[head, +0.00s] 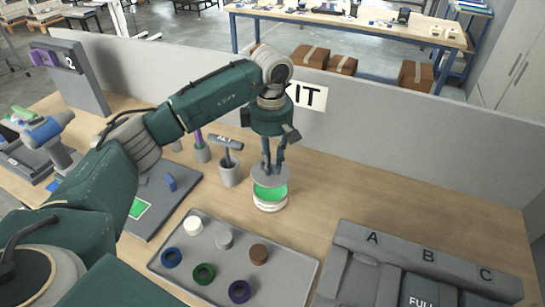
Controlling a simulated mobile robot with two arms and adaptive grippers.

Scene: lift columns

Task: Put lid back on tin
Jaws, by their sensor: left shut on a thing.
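A round tin (270,203) with a pale wall and a bright green inside or top stands on the wooden table near the middle. My left gripper (272,167) points down above it and is shut on a grey round lid (270,177). The lid is held over the tin, roughly level, with green showing below its front edge. I cannot tell whether the lid's far edge touches the tin. My right gripper does not show.
A grey tray (290,268) with several coloured rings and discs lies in front of the tin. A cup (230,173) with a hammer-like tool stands left. A grey bin unit (350,235) marked A, B, C is at right. Bare table lies right of the tin.

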